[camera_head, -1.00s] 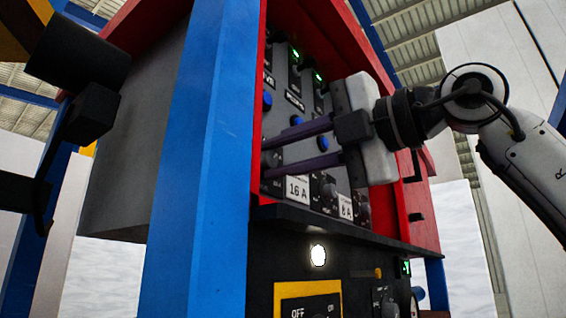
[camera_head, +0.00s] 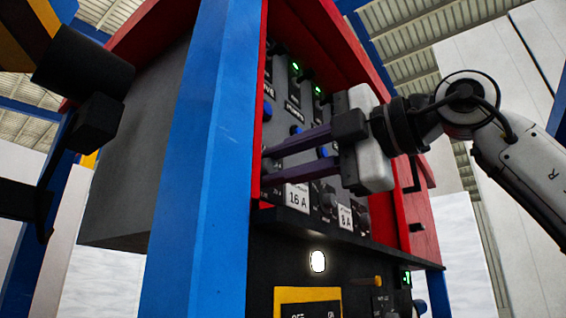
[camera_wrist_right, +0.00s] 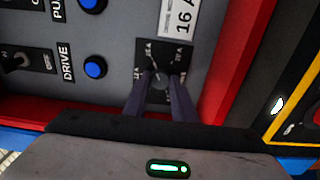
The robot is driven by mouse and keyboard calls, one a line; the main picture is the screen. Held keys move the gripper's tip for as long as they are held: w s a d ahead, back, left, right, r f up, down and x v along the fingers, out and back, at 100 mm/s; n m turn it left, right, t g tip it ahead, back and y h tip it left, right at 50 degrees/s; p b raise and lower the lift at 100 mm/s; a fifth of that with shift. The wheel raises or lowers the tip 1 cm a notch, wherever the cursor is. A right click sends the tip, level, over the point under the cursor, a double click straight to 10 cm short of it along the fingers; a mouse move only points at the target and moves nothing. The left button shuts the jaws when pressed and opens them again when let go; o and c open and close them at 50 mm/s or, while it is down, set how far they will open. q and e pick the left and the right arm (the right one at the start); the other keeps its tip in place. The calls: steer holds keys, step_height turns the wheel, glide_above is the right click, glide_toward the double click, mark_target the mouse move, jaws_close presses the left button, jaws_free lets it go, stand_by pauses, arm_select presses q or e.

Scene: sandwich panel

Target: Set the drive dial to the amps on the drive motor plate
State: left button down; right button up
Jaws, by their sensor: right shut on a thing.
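The drive dial (camera_wrist_right: 161,85) is a small dark knob on a square scale plate, in line with the DRIVE label (camera_wrist_right: 67,62) in the right wrist view. My right gripper (camera_wrist_right: 161,78) is shut on it, one dark finger on each side. The marks 12 A, 16 A and 20 A stand around the knob; its exact setting is unclear. A white 16 A plate (camera_wrist_right: 180,17) is beside the dial, partly cut off, and shows in the head view (camera_head: 297,197). In the head view the right gripper (camera_head: 268,165) reaches the panel's left column, hiding the dial. My left gripper is not seen.
A blue post (camera_head: 195,170) stands close left of the panel. A red frame (camera_head: 407,215) and a dark ledge (camera_head: 350,238) border it. Blue buttons (camera_wrist_right: 95,67) and switches are near the dial. A second plate reads 8 A (camera_head: 345,217).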

steer(key=o, duration=1)
steer(key=shift+o, duration=0.2)
steer(key=shift+s+d, duration=0.25)
steer(key=shift+d, duration=0.1)
steer(key=v, duration=0.9)
steer(key=shift+s+d+b, duration=0.15)
steer(key=shift+b, duration=0.3)
